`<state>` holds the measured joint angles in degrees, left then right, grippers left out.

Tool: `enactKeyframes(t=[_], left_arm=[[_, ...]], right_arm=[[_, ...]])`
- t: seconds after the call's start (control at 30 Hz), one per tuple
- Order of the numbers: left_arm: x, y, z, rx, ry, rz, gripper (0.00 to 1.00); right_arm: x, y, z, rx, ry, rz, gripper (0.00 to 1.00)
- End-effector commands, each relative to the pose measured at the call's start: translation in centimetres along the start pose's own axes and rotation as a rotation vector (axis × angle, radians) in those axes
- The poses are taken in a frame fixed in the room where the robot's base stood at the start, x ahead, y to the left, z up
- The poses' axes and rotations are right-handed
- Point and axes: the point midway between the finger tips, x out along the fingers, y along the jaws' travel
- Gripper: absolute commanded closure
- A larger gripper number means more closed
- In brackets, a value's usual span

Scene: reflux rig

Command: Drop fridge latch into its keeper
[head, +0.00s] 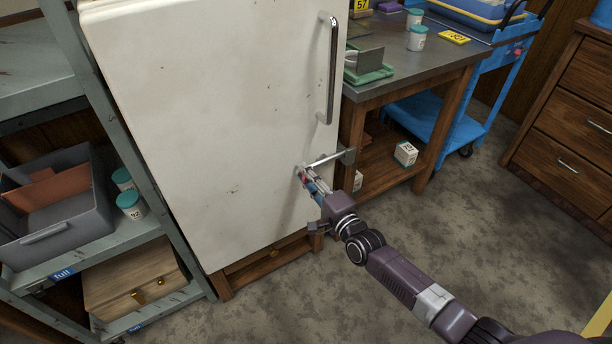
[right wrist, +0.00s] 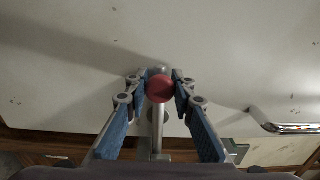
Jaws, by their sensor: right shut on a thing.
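The white fridge door (head: 215,110) is closed or nearly so; a slim metal latch bar (head: 326,159) lies across its right edge. The bar's far end reaches the grey keeper bracket (head: 348,156); I cannot tell whether it is seated in it. My right gripper (head: 304,174) is at the bar's left end. In the right wrist view, its fingers (right wrist: 160,90) are shut on the latch's red knob (right wrist: 159,89), with the bar (right wrist: 156,132) running down from it. My left gripper is not in view.
The fridge's long handle (head: 331,72) stands above the latch. A workbench (head: 425,75) is close on the right, with a green tray (head: 367,74) on top and a small white box (head: 405,154) on its lower shelf. A grey-green shelf unit (head: 143,150) stands left. Floor in front is clear.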

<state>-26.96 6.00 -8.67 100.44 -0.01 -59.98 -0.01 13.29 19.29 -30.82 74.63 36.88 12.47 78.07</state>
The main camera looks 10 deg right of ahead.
Motion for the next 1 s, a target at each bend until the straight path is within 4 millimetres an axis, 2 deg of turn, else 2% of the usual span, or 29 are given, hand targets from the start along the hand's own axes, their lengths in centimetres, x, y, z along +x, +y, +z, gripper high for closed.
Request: enactKeyframes(t=[0.03, 0.2, 0.57, 0.67, 1.0], left_arm=[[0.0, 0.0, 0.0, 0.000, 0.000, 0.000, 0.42], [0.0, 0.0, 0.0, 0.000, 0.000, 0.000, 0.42], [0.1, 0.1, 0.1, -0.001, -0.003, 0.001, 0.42], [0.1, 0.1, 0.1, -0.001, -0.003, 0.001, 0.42], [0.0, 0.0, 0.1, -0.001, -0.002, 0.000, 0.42]], right_arm=[[0.0, -0.2, -0.2, 0.002, 0.003, -0.004, 0.74], [0.0, -0.1, -0.1, 0.001, 0.002, -0.003, 0.59], [-0.6, 0.0, -0.1, 0.001, 0.001, 0.000, 0.59], [-1.8, 0.1, 0.0, 0.001, 0.001, 0.001, 0.59], [-8.4, 0.1, -0.1, 0.000, 0.002, 0.001, 0.59]])
